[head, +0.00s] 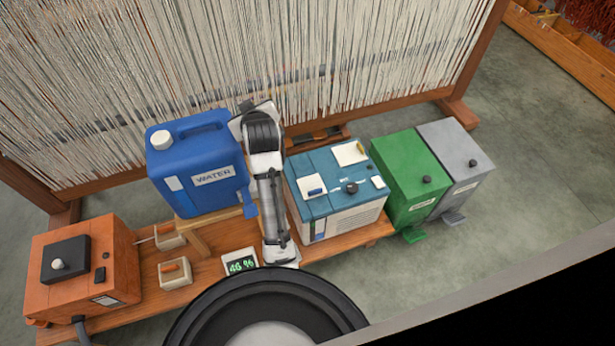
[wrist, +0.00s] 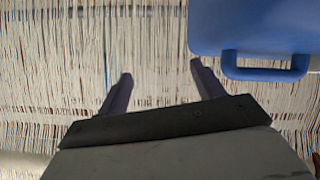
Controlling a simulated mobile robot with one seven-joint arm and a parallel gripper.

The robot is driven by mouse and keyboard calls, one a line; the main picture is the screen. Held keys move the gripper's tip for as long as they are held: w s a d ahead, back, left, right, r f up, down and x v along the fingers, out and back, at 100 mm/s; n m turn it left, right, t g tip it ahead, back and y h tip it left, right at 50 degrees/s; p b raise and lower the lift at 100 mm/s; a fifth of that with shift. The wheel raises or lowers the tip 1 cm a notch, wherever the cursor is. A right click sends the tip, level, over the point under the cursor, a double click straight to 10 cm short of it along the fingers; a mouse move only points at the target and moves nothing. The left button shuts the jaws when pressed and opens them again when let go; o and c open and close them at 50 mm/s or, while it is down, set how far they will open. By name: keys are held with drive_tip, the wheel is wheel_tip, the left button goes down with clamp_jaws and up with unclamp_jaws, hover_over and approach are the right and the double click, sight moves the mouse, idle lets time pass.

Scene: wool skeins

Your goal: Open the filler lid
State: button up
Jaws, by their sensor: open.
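A teal and white box (head: 336,206) stands on the wooden bench, right of my arm. Its top carries a white plate with a blue piece (head: 314,187), a white plate with a yellow piece (head: 350,153) and a dark knob (head: 351,188). I cannot tell which part is the filler lid. My gripper (wrist: 162,85) is open, with nothing between its fingers. It is near the blue water can (head: 192,170), left of the teal box. The can's handle (wrist: 265,73) shows at the upper right in the wrist view. In the head view my arm hides the fingertips.
An orange box (head: 118,262) stands at the bench's left end, near small switches (head: 176,272) and a display reading 46 % (head: 240,264). Green (head: 410,170) and grey (head: 455,150) bins stand on the right. A loom with pale threads (head: 340,60) closes off the back.

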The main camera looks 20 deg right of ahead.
drive_tip(key=s+d+f+m+g+p, duration=0.1)
drive_tip(key=s+d+f+m+g, duration=0.2)
drive_tip(key=s+d+f+g, duration=0.85)
drive_tip(key=d+f+t, duration=0.1)
drive_tip(key=f, duration=0.4)
drive_tip(key=w+d+f+t, duration=0.1)
drive_tip(key=f, duration=0.5)
drive_tip(key=d+f+t, duration=0.1)
drive_tip(key=f+t, duration=0.1)
drive_tip(key=f, duration=0.4)
drive_tip(key=shift+w+d+p, duration=0.2)
drive_tip(key=shift+p, duration=0.2)
drive_tip(key=shift+w+f, duration=0.3)
drive_tip(key=shift+f, duration=0.35)
drive_tip(key=shift+c, duration=0.2)
